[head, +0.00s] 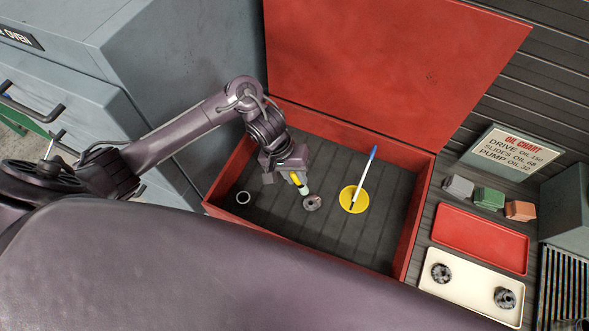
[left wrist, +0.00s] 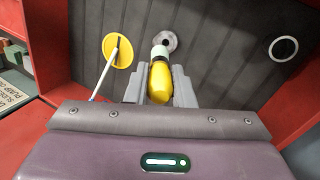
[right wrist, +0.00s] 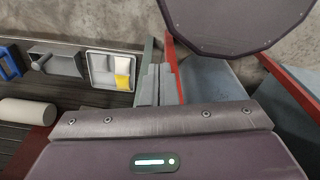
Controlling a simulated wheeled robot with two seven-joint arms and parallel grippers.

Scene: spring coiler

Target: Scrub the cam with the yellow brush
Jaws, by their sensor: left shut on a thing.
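The yellow brush (left wrist: 160,82) is held between the fingers of my left gripper (head: 294,174), which is shut on its yellow handle. Its pale, dark-banded end points down toward a grey cam (head: 312,202) on the floor of the red box. In the left wrist view the brush end overlaps the near edge of the cam (left wrist: 168,40); I cannot tell whether they touch. Two similar dark round parts (head: 441,273) (head: 505,298) sit on the cream tray. My right gripper (right wrist: 158,84) shows in the right wrist view, fingers together and empty, away from the box.
A yellow disc (head: 349,207) with a blue-tipped white pen (head: 364,178) lies right of the cam. A pale ring (head: 243,198) lies to the left. The red box (head: 420,222) has walls and a raised lid. A red tray (head: 481,238) and small blocks (head: 489,198) stand to the right.

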